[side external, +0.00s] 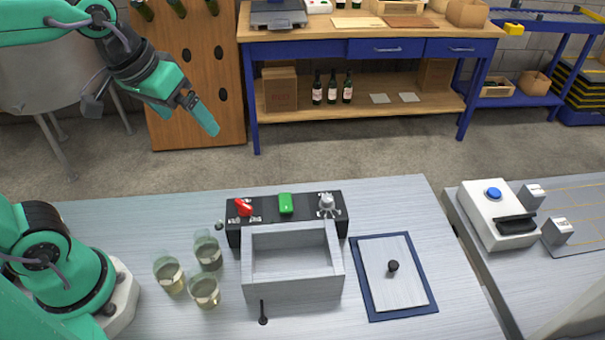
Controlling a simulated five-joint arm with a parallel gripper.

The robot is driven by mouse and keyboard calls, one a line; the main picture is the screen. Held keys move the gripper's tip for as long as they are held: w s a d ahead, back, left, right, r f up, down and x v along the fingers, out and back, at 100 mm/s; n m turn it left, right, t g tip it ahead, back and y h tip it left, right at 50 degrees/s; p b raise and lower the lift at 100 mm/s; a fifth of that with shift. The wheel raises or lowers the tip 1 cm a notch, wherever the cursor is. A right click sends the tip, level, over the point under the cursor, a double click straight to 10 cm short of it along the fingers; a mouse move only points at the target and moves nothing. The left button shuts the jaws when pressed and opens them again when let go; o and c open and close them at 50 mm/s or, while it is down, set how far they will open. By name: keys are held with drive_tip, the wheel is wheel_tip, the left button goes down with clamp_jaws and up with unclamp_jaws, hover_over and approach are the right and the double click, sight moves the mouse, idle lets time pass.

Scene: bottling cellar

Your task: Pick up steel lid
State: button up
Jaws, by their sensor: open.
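The steel lid (383,287) is a flat grey plate with a black knob (393,266) standing up near its middle. It lies on a dark blue mat (376,316) on the bench, to the right of an open grey box (293,287). My gripper (207,120) is high at the upper left, pointing down to the right, well apart from the lid. It is open, and I see nothing held in it. The gap between the fingers is hard to make out from this side.
Several glasses (208,250) of pale liquid stand left of the box. A black rail (265,217) with red, green and silver fittings runs behind it. A small black pin-like object (263,312) lies in front. A white device (497,215) sits on the right-hand bench.

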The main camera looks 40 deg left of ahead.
drive_tip(key=w+d+n+g, duration=0.1)
drive_tip(key=w+d+n, duration=0.1)
drive_tip(key=w+d, duration=0.5)
drive_tip(key=n+g, duration=0.4)
drive_tip(key=n, duration=0.1)
hover_over(394, 264)
drive_tip(key=shift+y, duration=0.3)
drive_tip(key=f, duration=1.8)
drive_tip(key=shift+a, duration=0.2)
drive_tip(key=shift+s+d+f+n, duration=0.1)
drive_tip(key=shift+d+f+n, duration=0.15)
drive_tip(key=shift+d+n, duration=0.05)
drive_tip(key=shift+f, duration=0.1)
drive_tip(key=shift+f, duration=1.2)
drive_tip(key=shift+f, duration=0.1)
drive_tip(key=shift+a+f, duration=0.1)
drive_tip(key=shift+f, duration=2.4)
